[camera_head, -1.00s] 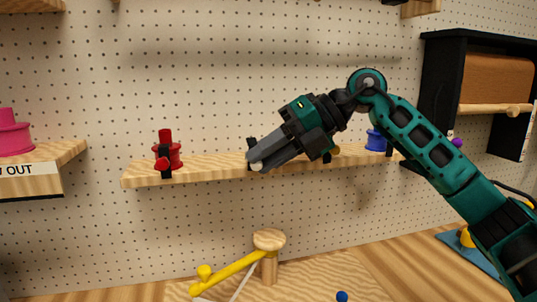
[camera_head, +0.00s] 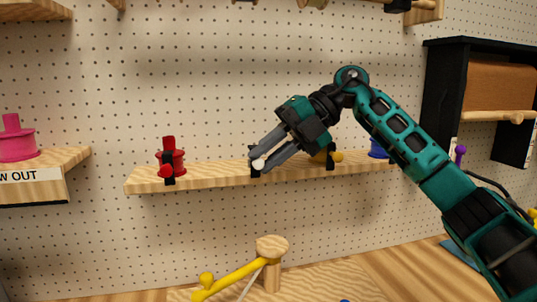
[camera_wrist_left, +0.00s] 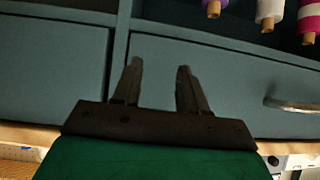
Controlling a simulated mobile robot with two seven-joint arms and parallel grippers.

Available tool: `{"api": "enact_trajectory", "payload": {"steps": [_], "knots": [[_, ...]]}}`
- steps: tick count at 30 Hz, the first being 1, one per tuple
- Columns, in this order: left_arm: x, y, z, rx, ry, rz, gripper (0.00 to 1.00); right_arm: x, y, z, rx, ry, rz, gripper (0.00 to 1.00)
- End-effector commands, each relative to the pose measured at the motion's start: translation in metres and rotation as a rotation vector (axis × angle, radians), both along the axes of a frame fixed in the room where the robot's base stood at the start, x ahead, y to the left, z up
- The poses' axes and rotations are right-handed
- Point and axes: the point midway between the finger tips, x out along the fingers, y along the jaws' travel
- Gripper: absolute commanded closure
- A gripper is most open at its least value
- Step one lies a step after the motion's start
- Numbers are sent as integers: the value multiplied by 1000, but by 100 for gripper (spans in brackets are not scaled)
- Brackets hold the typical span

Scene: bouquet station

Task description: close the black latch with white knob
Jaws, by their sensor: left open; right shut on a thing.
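The black latch (camera_head: 254,171) is on the front of the wooden shelf, near its middle. Its white knob (camera_head: 258,164) shows between the fingertips of my right gripper (camera_head: 263,160). My right gripper comes in from the right and is shut on the white knob. The gripper's fingers hide part of the latch and whatever stands behind it. My left gripper (camera_wrist_left: 157,88) shows only in the left wrist view, open and empty, in front of blue-grey drawers.
On the same shelf (camera_head: 215,180) stand a red spool (camera_head: 178,158) with a red-knobbed latch, a yellow-knobbed latch (camera_head: 331,158) and a blue spool (camera_head: 378,150). A yellow lever (camera_head: 235,275) is below. Rolls (camera_wrist_left: 268,12) hang above the left gripper.

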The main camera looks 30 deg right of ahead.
Motion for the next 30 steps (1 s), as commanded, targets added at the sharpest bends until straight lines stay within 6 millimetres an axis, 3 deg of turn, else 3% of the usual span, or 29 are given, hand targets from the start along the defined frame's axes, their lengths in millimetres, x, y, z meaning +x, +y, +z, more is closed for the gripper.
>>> {"api": "enact_trajectory", "payload": {"steps": [5,6,13,23,30], "knots": [[0,0,0,0,0,0,57,0,0,1,3,0,-2,100],[0,0,0,0,0,0,57,0,0,1,3,0,-2,75],[0,0,0,0,0,0,57,0,0,1,2,-2,-2,53],[0,0,0,0,0,0,57,-1,-5,4,1,-4,-3,53],[0,0,-1,0,0,0,57,-8,-39,31,4,-5,-6,53]]}}
